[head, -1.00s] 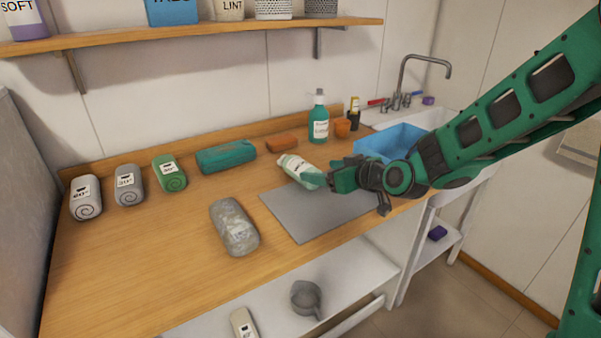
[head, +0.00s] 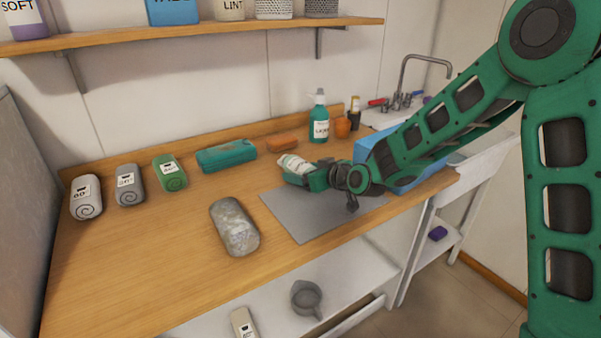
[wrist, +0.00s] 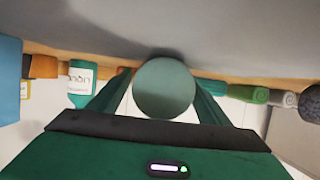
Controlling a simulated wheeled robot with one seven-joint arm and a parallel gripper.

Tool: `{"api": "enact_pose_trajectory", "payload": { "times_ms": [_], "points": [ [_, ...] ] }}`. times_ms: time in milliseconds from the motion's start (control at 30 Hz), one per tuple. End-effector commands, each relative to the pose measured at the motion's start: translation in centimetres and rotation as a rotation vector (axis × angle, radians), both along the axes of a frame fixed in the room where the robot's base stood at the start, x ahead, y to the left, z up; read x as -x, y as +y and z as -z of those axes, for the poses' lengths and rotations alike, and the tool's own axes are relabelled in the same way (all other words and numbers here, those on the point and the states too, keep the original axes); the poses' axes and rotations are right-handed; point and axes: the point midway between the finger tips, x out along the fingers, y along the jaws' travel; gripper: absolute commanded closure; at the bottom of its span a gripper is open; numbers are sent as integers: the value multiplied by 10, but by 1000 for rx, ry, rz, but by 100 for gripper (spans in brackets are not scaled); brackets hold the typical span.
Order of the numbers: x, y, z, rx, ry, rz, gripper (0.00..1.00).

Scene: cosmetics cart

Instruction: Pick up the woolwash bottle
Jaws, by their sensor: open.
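A white and green bottle (head: 292,163), which I take to be the woolwash bottle, lies on its side on the wooden counter by the grey mat's far left corner. I cannot read its label. My gripper (head: 308,178) is at its near end and hides part of it in the head view. In the wrist view, the bottle's round green end (wrist: 165,88) is between the open fingers (wrist: 162,100). I cannot tell whether they touch it.
A teal pump bottle (head: 319,122) and orange cup (head: 342,127) stand behind. An orange block (head: 282,145) and teal bundle (head: 226,156) lie to the left. The grey mat (head: 300,222) is bare in front. A blue basin (head: 366,147) is right, partly behind my arm.

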Motion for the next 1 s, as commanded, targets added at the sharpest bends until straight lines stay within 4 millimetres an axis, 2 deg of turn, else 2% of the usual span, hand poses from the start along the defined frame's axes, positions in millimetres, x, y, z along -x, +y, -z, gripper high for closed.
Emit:
{"api": "enact_pose_trajectory", "payload": {
  "times_ms": [267,400,467,533,567,767,1000],
  "points": [
    [-2,1,1,0,1,0,29],
    [-2,1,1,0,1,0,63],
    [-2,1,1,0,1,0,74],
    [-2,1,1,0,0,1,74],
    [-2,1,1,0,0,1,77],
    [-2,1,0,0,0,1,77],
    [-2,1,-17,-1,-2,0,77]
  ]
}}
